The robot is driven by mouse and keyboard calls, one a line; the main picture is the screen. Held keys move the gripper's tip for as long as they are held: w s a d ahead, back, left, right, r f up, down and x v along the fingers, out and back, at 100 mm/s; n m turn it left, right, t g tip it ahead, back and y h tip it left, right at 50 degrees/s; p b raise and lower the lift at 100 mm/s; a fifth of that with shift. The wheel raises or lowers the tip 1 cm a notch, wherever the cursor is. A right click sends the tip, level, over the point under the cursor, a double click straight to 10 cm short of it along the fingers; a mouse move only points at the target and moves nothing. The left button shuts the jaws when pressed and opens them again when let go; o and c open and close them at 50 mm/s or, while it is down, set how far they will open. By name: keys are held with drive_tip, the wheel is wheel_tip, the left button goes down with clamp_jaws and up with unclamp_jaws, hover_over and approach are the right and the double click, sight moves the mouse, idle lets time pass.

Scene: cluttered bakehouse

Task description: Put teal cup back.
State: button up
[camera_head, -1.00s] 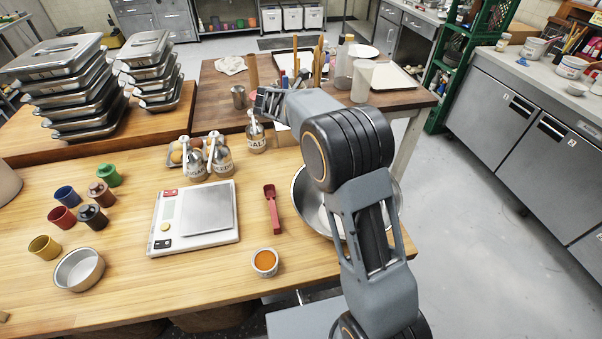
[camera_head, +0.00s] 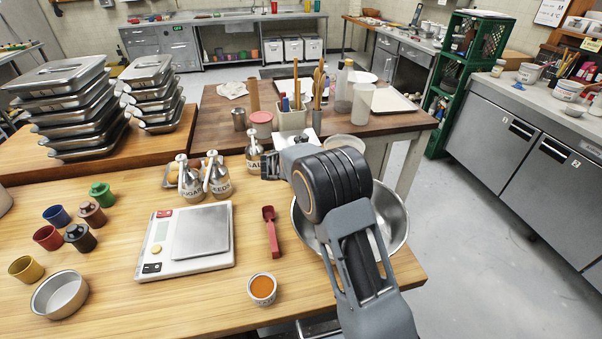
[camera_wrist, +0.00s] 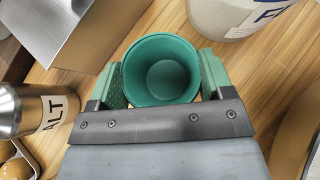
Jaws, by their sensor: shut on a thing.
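The teal cup (camera_wrist: 163,70) shows in the wrist view, its open mouth facing the camera, between the two green-padded fingers of my gripper (camera_wrist: 166,78). The gripper is shut on it. In the head view the gripper (camera_head: 271,165) is beside the salt shaker (camera_head: 253,153), low over the wooden table; the teal cup is hidden there. I cannot tell whether the cup touches the table. The salt shaker (camera_wrist: 45,112) also shows left of the fingers in the wrist view.
Sugar (camera_head: 190,181) and seeds (camera_head: 217,176) shakers stand left of my gripper. A steel bowl (camera_head: 393,215) is at the right edge. Coloured cups, including a green one (camera_head: 102,194), stand at left. A scale (camera_head: 188,242) and red scoop (camera_head: 271,232) lie mid-table.

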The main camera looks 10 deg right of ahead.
drive_tip(key=shift+f, duration=1.05)
drive_tip(key=shift+f, duration=0.15)
drive_tip(key=o, duration=1)
drive_tip(key=shift+r, duration=0.3)
drive_tip(key=v, duration=1.1)
drive_tip(key=shift+s+a+b, duration=0.3)
drive_tip(key=shift+b, duration=0.1)
drive_tip(key=shift+r, duration=0.15)
